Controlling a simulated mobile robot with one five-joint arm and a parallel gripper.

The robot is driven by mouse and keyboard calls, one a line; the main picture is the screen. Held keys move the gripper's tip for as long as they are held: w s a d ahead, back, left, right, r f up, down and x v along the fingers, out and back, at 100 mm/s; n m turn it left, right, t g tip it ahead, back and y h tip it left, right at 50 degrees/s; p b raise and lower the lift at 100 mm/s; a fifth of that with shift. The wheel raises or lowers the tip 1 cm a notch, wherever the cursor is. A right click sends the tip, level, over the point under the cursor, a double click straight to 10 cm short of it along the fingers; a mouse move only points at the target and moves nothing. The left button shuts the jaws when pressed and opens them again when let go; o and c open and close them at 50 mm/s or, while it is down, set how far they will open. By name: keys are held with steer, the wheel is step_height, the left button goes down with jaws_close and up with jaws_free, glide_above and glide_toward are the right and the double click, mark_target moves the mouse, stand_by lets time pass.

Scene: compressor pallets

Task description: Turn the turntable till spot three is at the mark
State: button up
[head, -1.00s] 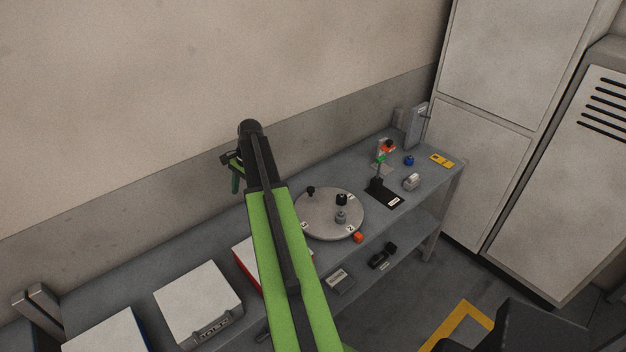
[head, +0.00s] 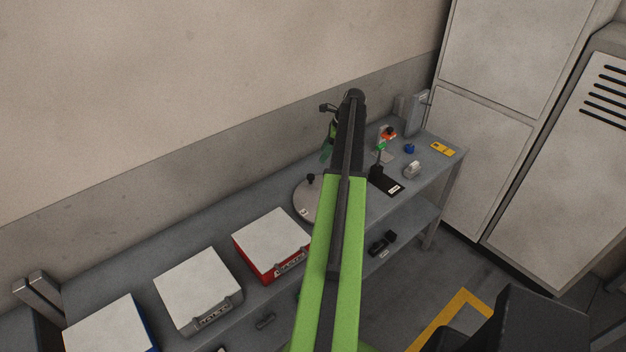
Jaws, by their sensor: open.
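The round grey turntable (head: 299,199) lies on the bench, with most of it hidden behind my arm. Its left part shows, with a small black knob (head: 311,178) near the far rim and a white label (head: 303,212) at the near left rim. The label's number is too small to read surely. The other spots are hidden, and I cannot make out the mark. My gripper (head: 328,139) is open and empty at the arm's far end, in the picture above and beyond the turntable, apart from it; the arm partly covers it.
A black-based stand (head: 385,181) with an orange and green top stands right of my arm. A blue part (head: 409,149), a grey part (head: 412,169) and a yellow item (head: 442,149) lie farther right. A red case (head: 272,240) and a grey case (head: 198,290) stand left.

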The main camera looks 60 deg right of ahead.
mark_target(311, 176)
steer(key=b+x, duration=0.4)
steer(key=x, duration=0.2)
steer(key=b+x, duration=0.5)
steer(key=x, duration=0.1)
steer(key=shift+s+f+b, duration=0.1)
steer(key=shift+s+b, duration=0.15)
steer(key=shift+b, duration=0.05)
steer(key=shift+w+f+b, duration=0.25)
steer(key=shift+f+b, duration=0.1)
steer(key=shift+r, duration=0.1)
steer(key=shift+c, duration=0.4)
jaws_close()
